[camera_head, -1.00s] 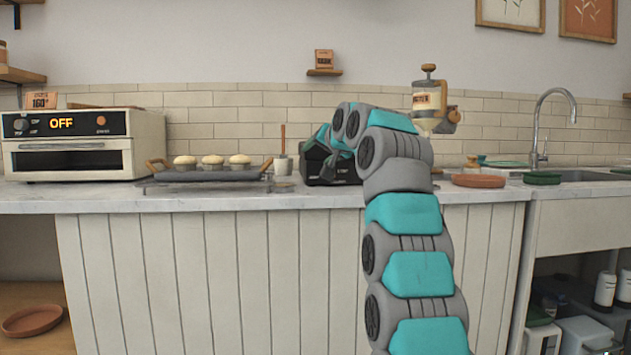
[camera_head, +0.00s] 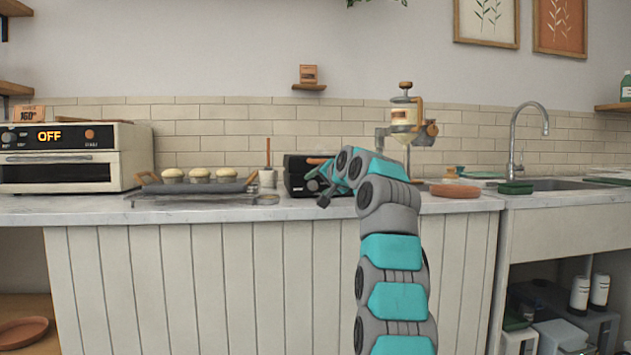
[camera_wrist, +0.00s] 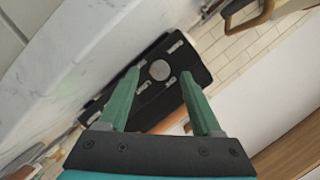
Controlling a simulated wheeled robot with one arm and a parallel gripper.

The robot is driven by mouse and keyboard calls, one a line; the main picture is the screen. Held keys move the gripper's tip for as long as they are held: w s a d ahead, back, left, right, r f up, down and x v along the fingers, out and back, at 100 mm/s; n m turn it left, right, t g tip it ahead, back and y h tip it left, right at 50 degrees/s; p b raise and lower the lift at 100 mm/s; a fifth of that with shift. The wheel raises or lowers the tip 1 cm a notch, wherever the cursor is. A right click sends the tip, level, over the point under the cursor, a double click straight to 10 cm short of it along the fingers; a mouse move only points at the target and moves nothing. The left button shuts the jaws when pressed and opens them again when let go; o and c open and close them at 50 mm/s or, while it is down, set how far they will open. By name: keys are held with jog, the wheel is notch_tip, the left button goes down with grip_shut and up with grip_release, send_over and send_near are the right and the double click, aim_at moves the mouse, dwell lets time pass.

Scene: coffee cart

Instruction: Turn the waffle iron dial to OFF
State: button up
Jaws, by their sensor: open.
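The waffle iron (camera_head: 296,174) is a black box on the counter, partly hidden behind my gripper and arm in the head view. In the wrist view its black front (camera_wrist: 178,50) fills the middle, tilted in the picture. A round grey dial (camera_wrist: 160,70) sits on it, with small pale labels around it that I cannot read. My gripper (camera_head: 317,187) is just in front of the iron. In the wrist view its green fingers (camera_wrist: 160,75) are open, one on each side of the dial in the picture. I see no clear contact with the dial.
A tray (camera_head: 190,188) with several muffins stands left of the iron, and an oven (camera_head: 70,160) showing OFF is further left. A dispenser (camera_head: 405,117) and a terracotta dish (camera_head: 455,190) are to the right. The counter edge (camera_head: 220,213) runs below my gripper.

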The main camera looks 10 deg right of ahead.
aim_at(313, 186)
jog(key=shift+p+x, duration=0.35)
jog(key=shift+x, duration=0.8)
grip_shut()
